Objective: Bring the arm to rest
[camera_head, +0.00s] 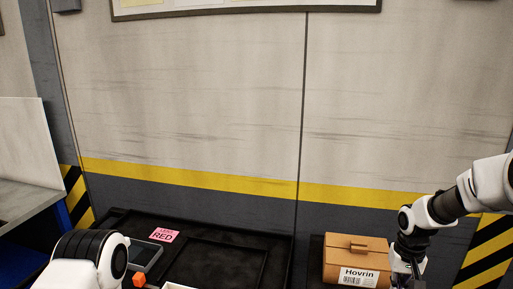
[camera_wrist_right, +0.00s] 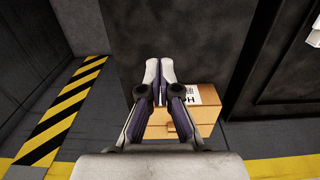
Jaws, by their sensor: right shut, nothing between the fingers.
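My right arm (camera_head: 440,208) comes in from the right in the head view, bent, with its wrist pointing down beside the orange-brown box (camera_head: 345,250). My right gripper (camera_wrist_right: 159,72) is shut and empty in the right wrist view, its fingertips together. The box (camera_wrist_right: 205,120) with a white label shows behind and beside the fingers there; whether they touch it I cannot tell. In the head view the right gripper is mostly cut off by the bottom edge. A white and black part of my left arm (camera_head: 88,262) shows at the lower left; its gripper is out of view.
The box is labelled Hovrin. A bench (camera_head: 25,200) stands at the left.

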